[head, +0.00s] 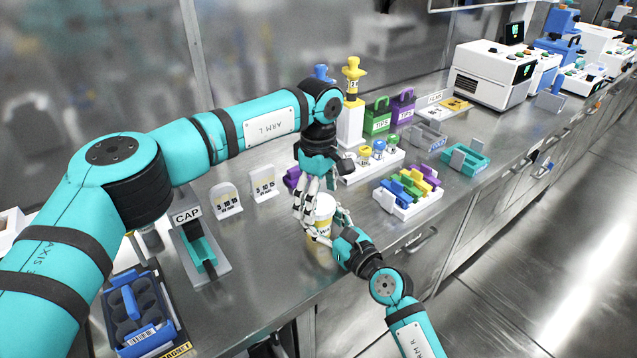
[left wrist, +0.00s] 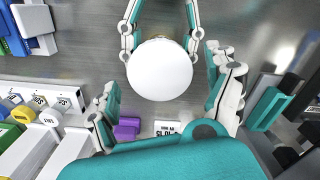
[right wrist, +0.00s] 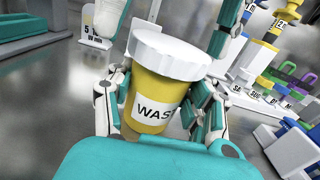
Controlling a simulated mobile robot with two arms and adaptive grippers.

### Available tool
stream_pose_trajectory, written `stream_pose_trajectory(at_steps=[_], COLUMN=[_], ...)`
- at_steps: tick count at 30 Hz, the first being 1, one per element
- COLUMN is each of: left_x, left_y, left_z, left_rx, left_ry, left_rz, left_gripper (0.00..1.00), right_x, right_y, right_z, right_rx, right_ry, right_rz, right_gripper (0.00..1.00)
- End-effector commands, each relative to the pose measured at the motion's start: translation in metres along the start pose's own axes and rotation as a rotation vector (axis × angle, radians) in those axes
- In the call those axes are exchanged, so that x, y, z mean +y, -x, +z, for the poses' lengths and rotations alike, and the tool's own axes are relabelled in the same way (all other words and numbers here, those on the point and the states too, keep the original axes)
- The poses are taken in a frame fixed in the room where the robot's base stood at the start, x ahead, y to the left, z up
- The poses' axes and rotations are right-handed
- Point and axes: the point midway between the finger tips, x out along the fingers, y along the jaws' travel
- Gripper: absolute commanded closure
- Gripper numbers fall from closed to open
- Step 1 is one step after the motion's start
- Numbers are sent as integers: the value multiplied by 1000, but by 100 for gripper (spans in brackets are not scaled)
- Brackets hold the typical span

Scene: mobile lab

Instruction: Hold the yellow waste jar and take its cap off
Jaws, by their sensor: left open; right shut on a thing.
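The yellow waste jar (right wrist: 152,107) stands near the bench's front edge, with a white label reading "WAS". Its white cap (right wrist: 171,50) sits on top; the left wrist view shows the cap (left wrist: 160,69) from above. My right gripper (head: 331,232) is shut on the jar's body from the front, a finger on each side. My left gripper (head: 312,207) points down over the jar, its fingers open on either side of the cap. In the left wrist view its fingers (left wrist: 168,88) look apart from the cap. In the head view the fingers partly hide the jar.
A grey stand labelled CAP (head: 211,268) is left of the jar. A blue rack (head: 139,312) is at the front left. A rack of coloured blocks (head: 408,190) and a white bottle rack (head: 372,163) are to the right.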

Motion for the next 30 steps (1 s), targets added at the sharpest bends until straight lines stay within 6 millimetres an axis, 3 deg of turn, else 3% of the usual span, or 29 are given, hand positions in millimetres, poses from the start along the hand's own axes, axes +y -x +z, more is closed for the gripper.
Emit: stream_pose_trajectory(at_steps=[11, 25, 30], left_x=[0, 0, 0], left_y=[-8, -8, -8], left_z=[0, 0, 0], left_rx=[0, 0, 0], left_ry=[0, 0, 67], left_rz=[-1, -1, -2], left_gripper=[13, 72, 73], right_x=[0, 0, 0], right_y=[0, 0, 0], right_z=[-1, -1, -1], right_rx=[1, 1, 1], right_ry=[0, 0, 0], right_rz=[0, 0, -1], right_gripper=[100, 100, 100])
